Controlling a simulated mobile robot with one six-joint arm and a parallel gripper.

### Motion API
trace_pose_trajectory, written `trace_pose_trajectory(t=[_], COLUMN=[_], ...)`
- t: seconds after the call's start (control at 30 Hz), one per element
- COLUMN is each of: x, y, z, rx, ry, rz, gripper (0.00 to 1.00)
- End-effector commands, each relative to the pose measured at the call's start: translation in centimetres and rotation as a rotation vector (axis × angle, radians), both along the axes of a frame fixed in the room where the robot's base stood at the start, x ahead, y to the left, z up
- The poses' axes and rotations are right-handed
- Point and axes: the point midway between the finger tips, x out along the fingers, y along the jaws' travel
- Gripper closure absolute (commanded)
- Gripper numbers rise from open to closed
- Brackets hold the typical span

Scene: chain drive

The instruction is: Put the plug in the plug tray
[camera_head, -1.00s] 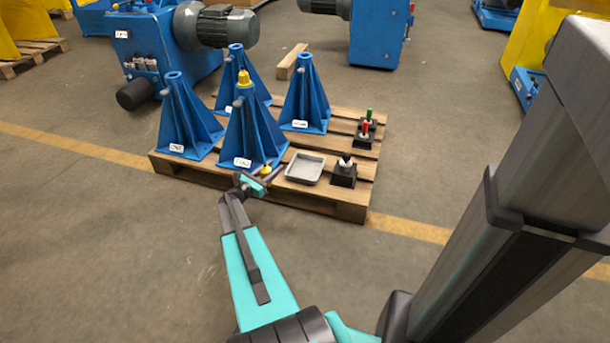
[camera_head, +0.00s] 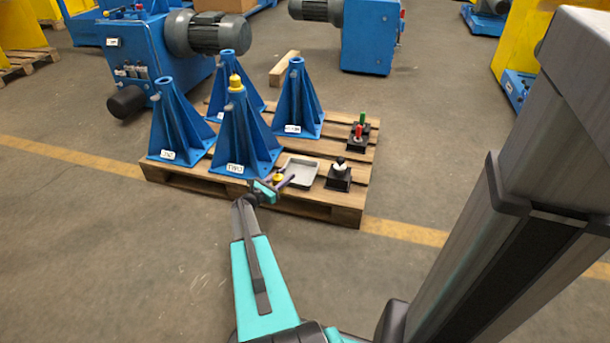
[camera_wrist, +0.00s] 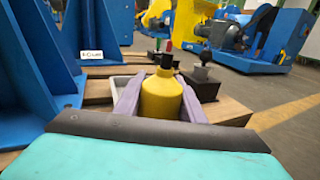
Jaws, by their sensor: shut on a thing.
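My gripper (camera_head: 281,182) is shut on a yellow plug (camera_wrist: 161,98). In the wrist view the plug stands upright between the two purple fingers and has a narrower top. In the head view the plug (camera_head: 278,178) is a small yellow spot between the fingers. The plug tray (camera_head: 303,173) is a shallow grey tray on the pallet, just right of and behind my gripper. In the wrist view only a bit of its left rim shows (camera_wrist: 117,85); the plug and fingers hide the rest. I cannot tell whether the plug is over the tray's edge.
Blue stands (camera_head: 240,145) with ribs stand on the wooden pallet (camera_head: 330,208), left of and behind the tray. One bears another yellow plug (camera_head: 236,83). Black blocks with a white knob (camera_head: 339,178), a red knob (camera_head: 358,140) and a green knob stand at the pallet's right.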

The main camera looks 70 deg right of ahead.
Motion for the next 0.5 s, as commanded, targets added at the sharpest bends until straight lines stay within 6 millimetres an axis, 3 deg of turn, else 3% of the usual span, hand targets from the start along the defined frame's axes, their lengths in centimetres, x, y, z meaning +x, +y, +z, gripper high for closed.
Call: trace_pose_trajectory(t=[0.5], x=[-4.5], y=[-8.1], z=[-1.2], rx=[-0.001], ry=[0.0], rz=[-0.001], gripper=[0.89])
